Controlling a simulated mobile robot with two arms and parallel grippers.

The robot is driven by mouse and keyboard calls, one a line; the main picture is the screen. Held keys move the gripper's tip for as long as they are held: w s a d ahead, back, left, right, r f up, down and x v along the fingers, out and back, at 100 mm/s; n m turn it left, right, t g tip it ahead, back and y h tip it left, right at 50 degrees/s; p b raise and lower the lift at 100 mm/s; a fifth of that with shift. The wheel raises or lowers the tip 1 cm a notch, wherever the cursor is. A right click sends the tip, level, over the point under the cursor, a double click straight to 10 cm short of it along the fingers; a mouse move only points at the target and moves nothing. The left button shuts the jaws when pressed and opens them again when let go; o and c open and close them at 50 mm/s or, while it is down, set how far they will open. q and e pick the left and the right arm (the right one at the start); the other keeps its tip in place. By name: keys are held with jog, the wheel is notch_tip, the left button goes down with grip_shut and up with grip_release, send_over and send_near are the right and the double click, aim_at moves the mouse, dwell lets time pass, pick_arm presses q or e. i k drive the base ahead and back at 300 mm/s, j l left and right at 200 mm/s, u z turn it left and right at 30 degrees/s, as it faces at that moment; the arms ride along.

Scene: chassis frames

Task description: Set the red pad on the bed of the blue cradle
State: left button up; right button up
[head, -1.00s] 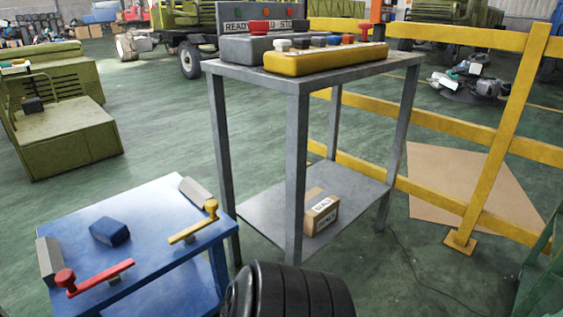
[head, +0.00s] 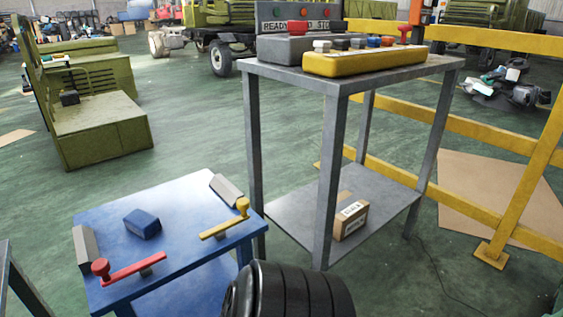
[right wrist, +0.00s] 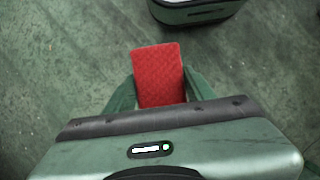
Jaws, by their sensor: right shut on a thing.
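The red pad (right wrist: 158,72) is a quilted rectangular piece in the right wrist view. My right gripper (right wrist: 160,92) is shut on it, with a finger at each side, and holds it over green floor. The blue cradle (head: 178,195) appears to be the low blue stand at the lower left of the head view. It has a flat blue bed with grey sloped blocks at two sides, a red lever (head: 130,270) and a yellow lever (head: 226,222). A dark blue block (head: 142,223) lies on the bed. Neither gripper shows in the head view.
A grey metal table (head: 330,78) stands right of the cradle, with a yellow button box (head: 365,62) on top and a cardboard box (head: 350,216) on its shelf. A yellow railing (head: 520,150) runs behind. Green floor is open left of the table, behind the cradle.

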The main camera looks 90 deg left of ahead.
aim_at(194, 209)
jog(key=k+j+u, duration=0.1)
jog(key=u, duration=1.65)
